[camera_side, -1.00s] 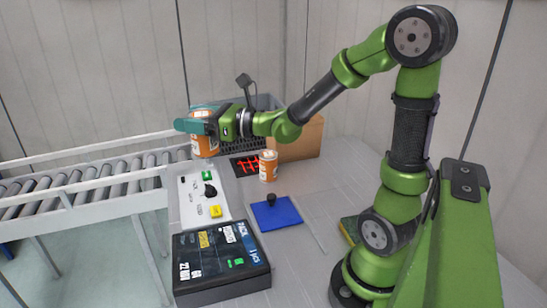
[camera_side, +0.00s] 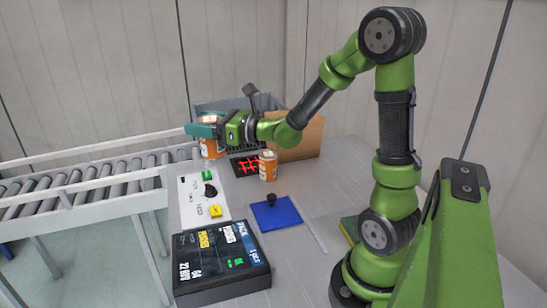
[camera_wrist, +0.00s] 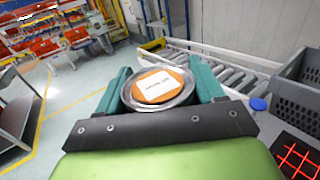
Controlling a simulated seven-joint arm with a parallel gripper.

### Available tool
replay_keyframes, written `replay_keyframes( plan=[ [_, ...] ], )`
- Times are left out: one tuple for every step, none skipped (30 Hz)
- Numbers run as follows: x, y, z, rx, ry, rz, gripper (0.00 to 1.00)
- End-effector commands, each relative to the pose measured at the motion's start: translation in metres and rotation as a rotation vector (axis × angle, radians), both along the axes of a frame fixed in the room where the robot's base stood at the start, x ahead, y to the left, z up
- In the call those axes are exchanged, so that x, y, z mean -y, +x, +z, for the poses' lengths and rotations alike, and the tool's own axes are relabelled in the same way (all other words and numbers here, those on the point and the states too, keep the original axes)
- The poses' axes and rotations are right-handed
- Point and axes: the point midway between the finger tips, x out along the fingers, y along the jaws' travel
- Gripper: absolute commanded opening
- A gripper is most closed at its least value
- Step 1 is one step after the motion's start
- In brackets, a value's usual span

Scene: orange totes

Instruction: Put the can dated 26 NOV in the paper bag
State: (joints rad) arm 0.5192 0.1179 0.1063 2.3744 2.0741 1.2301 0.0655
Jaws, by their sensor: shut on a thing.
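My gripper (camera_side: 204,131) is shut on an orange and white can (camera_side: 212,148), held upright at the left, above the far end of the white control panel. In the wrist view the can's round top (camera_wrist: 159,86) sits between the two teal fingers, with a white label whose small print I cannot read. A second orange and white can (camera_side: 268,167) stands upright on the grey table, to the right of the held one; no date is readable on it. The brown paper bag (camera_side: 308,140) stands at the back right of the table, partly behind my arm.
A grey crate (camera_side: 212,106) stands at the back. A black pad with a red grid (camera_side: 246,166) lies near the standing can. A blue plate with a black knob (camera_side: 276,213), a white button panel (camera_side: 191,210) and a black display box (camera_side: 220,285) are nearer. A roller conveyor (camera_side: 90,188) is left.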

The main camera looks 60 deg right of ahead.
Motion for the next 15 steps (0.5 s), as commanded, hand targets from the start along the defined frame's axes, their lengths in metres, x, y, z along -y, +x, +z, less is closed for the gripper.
replay_keyframes(
  plan=[
    [0.022, 0.005, -0.016, -0.007, 0.007, -0.018, 0.17],
    [0.033, 0.007, -0.024, -0.007, 0.007, -0.021, 0.17],
    [0.047, 0.008, -0.035, -0.006, 0.007, -0.021, 0.17],
    [0.057, 0.009, -0.043, -0.004, 0.006, -0.020, 0.17],
    [0.067, 0.010, -0.051, -0.004, 0.006, -0.018, 0.17],
    [0.081, 0.009, -0.061, -0.003, 0.005, -0.014, 0.17],
    [0.090, 0.009, -0.069, -0.002, 0.006, -0.008, 0.17],
    [0.098, 0.007, -0.077, -0.003, 0.005, -0.002, 0.17],
    [0.109, 0.006, -0.087, -0.002, 0.005, 0.009, 0.17],
    [0.116, 0.004, -0.094, -0.001, 0.004, 0.019, 0.17],
    [0.123, 0.002, -0.100, 0.000, 0.004, 0.030, 0.17],
    [0.130, -0.001, -0.108, 0.001, 0.003, 0.046, 0.17],
    [0.135, -0.003, -0.113, 0.001, 0.002, 0.059, 0.17],
    [0.138, -0.005, -0.116, 0.002, 0.002, 0.075, 0.17],
    [0.140, -0.006, -0.119, 0.003, 0.002, 0.095, 0.17]
  ],
)
